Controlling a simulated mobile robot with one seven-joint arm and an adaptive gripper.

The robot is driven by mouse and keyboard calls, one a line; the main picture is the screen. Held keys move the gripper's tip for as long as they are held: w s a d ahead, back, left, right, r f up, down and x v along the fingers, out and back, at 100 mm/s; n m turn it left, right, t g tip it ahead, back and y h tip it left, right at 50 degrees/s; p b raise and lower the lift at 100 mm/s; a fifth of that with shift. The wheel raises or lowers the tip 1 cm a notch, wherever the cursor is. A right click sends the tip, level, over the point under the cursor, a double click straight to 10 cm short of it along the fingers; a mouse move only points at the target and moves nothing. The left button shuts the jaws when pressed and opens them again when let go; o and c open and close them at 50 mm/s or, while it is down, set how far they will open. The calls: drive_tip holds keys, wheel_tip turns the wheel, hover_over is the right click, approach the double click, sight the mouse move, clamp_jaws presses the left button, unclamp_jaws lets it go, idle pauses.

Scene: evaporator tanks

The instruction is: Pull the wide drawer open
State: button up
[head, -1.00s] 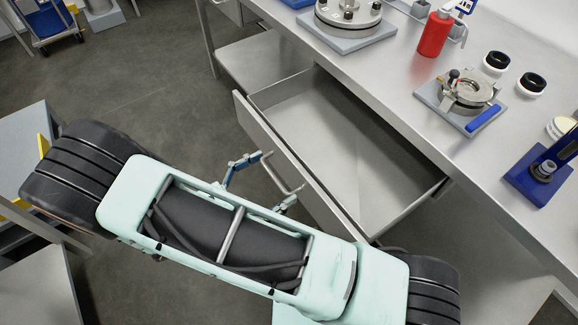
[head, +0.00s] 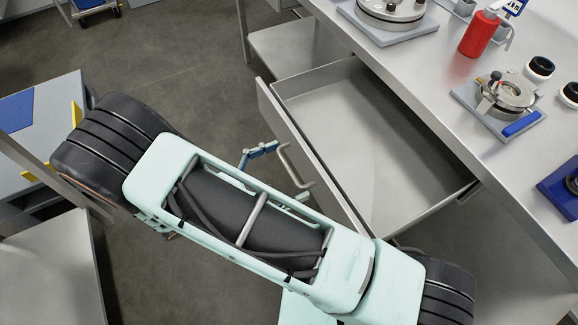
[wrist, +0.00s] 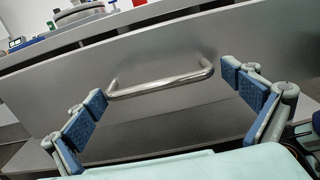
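The wide drawer (head: 310,160) is pulled well out from under the steel bench, and its grey interior shows empty. Its bar handle (head: 296,168) is on the front panel, and the handle also shows in the wrist view (wrist: 160,82). My gripper (head: 278,173) is at the handle in front of the panel. In the wrist view my gripper (wrist: 175,100) has its blue-padded fingers spread wide, one beyond each end of the handle. Neither finger pad appears closed on the bar. My arm hides part of the drawer's lower front in the head view.
The bench top (head: 420,75) carries a red bottle (head: 479,35), a clamp fitting on a grey plate (head: 507,95) and a blue stand (head: 562,188). A grey cabinet (head: 50,125) and a pale surface (head: 55,270) stand at left. Open floor (head: 180,80) lies beyond my arm.

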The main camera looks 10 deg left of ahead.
drive_tip(key=v, duration=1.2)
idle(0.3)
